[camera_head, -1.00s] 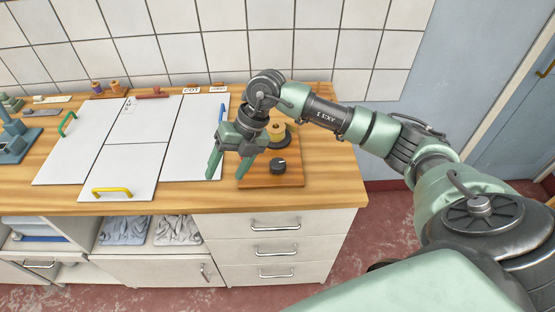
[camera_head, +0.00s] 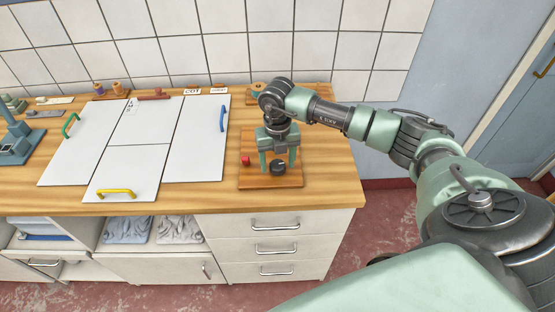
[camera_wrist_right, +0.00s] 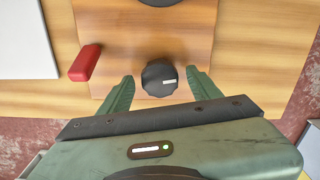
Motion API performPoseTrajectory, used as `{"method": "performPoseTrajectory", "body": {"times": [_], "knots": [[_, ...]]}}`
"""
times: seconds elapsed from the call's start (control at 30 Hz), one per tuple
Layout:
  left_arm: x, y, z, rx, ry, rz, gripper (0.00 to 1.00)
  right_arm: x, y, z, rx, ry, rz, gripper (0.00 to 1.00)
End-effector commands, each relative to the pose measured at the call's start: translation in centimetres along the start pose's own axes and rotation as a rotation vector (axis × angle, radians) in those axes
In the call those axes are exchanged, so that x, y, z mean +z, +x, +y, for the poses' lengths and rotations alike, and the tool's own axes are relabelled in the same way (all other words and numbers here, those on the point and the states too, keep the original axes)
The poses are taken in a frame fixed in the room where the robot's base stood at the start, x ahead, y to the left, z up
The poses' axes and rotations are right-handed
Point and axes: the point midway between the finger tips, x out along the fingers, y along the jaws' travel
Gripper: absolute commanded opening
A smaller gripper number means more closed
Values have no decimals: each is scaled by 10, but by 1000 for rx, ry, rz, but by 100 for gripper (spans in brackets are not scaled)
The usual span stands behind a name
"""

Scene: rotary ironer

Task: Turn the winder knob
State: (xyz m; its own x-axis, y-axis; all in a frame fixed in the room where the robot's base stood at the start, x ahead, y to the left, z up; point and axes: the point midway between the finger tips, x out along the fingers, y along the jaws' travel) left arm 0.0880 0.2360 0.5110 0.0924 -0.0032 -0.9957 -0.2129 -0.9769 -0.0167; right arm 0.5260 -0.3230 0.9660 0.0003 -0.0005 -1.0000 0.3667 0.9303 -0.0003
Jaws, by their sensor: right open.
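The winder knob (camera_head: 278,166) is a small round black knob with a pale mark, on a wooden board (camera_head: 256,182) at the right of the counter. The knob also shows in the right wrist view (camera_wrist_right: 159,78). My right gripper (camera_head: 277,168) is open over it, pointing down. In the wrist view its two green fingers (camera_wrist_right: 159,92) stand on either side of the knob, with a gap on both sides. The winder's spool behind is mostly hidden by my arm. My left gripper is not in view.
A red block (camera_head: 245,161) sits on the board left of the knob; it also shows in the wrist view (camera_wrist_right: 85,62). White panels (camera_head: 195,150) with blue, yellow and green handles lie to the left. The tiled wall stands behind the counter.

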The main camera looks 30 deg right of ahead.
Motion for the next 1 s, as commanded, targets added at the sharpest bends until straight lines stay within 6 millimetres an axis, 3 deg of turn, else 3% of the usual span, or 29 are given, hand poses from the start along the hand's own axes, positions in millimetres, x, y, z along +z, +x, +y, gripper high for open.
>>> {"method": "performPoseTrajectory", "body": {"times": [0.2,0.27,0.43,0.77,1.0], "knots": [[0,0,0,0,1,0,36,0,1,0,0,-1,0,63],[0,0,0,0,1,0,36,0,1,0,0,-1,0,49],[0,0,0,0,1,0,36,0,1,0,0,-1,0,2],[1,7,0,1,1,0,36,0,2,0,0,-43,1,1],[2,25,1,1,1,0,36,0,4,0,-1,-185,-1,1]]}}
